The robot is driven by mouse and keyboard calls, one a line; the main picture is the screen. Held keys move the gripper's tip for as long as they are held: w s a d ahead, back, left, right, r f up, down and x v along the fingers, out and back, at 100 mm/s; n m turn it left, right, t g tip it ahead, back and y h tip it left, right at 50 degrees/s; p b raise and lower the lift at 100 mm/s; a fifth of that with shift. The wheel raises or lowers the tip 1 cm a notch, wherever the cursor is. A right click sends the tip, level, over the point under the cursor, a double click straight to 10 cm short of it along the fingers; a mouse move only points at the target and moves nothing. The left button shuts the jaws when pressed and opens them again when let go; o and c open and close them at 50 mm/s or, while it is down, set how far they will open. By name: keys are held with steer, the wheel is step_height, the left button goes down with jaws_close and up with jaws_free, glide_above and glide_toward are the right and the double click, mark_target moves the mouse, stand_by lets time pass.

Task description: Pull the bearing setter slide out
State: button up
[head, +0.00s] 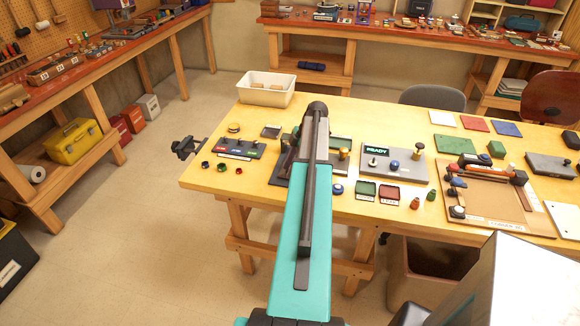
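My teal and dark arm reaches over the front of the wooden table and covers its middle. My gripper does not show; the arm hides it. No readable label here says bearing setter. A dark fixture (283,163) lies partly behind my arm, and a green part with a brass knob (344,153) shows just right of the arm. Right of that stands a grey fixture (405,172) with a green READY display, a blue knob and metal knobs. I cannot tell which of these is the bearing setter, nor how its slide stands.
A dark panel (229,152) with coloured labels lies left of my arm. Green and red trays (389,192) and small pegs stand near the front edge. A white bin (266,90) stands at the back left. A brown board (482,196) with tools lies at the right.

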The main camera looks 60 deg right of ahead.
jaws_close()
stand_by(0.3)
steer(key=shift+s+a+b, duration=0.3)
steer(key=shift+a+b, duration=0.05)
steer(key=shift+a, duration=0.5)
steer(key=shift+s+a+b, duration=0.25)
steer(key=shift+a+b, duration=0.1)
steer(key=shift+a, duration=0.45)
steer(key=shift+f, duration=0.1)
jaws_free()
